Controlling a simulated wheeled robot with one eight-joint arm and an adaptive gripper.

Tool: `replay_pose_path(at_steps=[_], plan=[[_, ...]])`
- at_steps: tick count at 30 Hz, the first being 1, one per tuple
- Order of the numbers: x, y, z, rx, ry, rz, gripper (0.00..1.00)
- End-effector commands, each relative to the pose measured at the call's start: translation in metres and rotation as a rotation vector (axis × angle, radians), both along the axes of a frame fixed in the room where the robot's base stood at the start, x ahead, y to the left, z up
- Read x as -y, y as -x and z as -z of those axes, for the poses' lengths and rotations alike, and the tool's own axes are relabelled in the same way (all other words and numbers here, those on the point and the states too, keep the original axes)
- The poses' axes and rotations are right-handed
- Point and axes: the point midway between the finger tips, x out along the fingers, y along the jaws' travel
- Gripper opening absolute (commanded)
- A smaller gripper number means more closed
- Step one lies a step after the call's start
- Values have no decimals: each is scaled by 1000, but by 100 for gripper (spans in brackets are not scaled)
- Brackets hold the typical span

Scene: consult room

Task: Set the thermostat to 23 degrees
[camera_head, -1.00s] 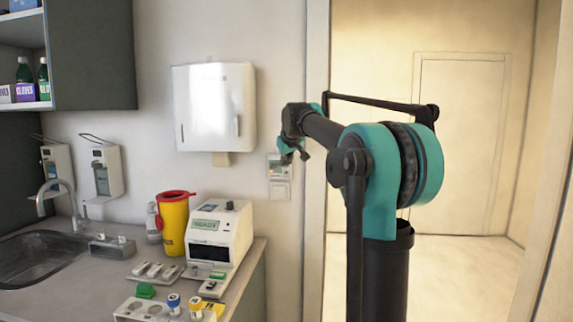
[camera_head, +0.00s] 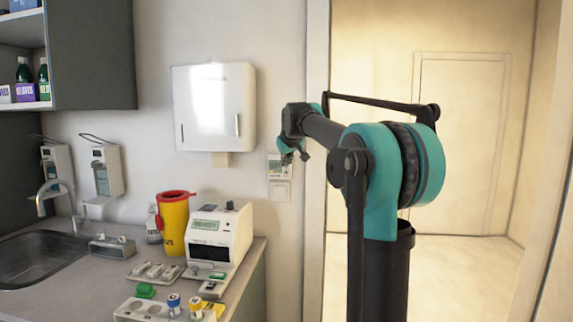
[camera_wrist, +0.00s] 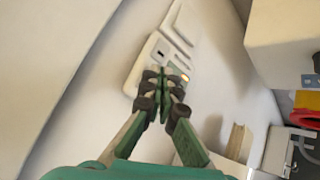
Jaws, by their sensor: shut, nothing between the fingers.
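The thermostat (camera_head: 273,167) is a small pale unit on the wall, below and right of the towel dispenser. My gripper (camera_head: 303,156) is in front of its right side and hides part of it. In the wrist view the thermostat (camera_wrist: 146,64) shows as a pale rounded plate with a small display. My gripper (camera_wrist: 165,84) has its fingertips together and empty at the plate's lower part. Whether the tips touch it cannot be told. The number on the display cannot be read.
A light switch (camera_head: 280,190) sits just below the thermostat. A white towel dispenser (camera_head: 214,105) hangs to the upper left. The counter holds a white analyser (camera_head: 218,238), a yellow sharps bin (camera_head: 173,222) and sample tubes. A doorway (camera_head: 430,270) opens at the right.

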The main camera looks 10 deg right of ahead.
Motion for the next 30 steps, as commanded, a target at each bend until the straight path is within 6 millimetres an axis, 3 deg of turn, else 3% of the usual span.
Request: replay_pose_path(at_steps=[14,30], plan=[[-2,8,0,0,0,0,0],[-16,50,0,0,0,0,0]])
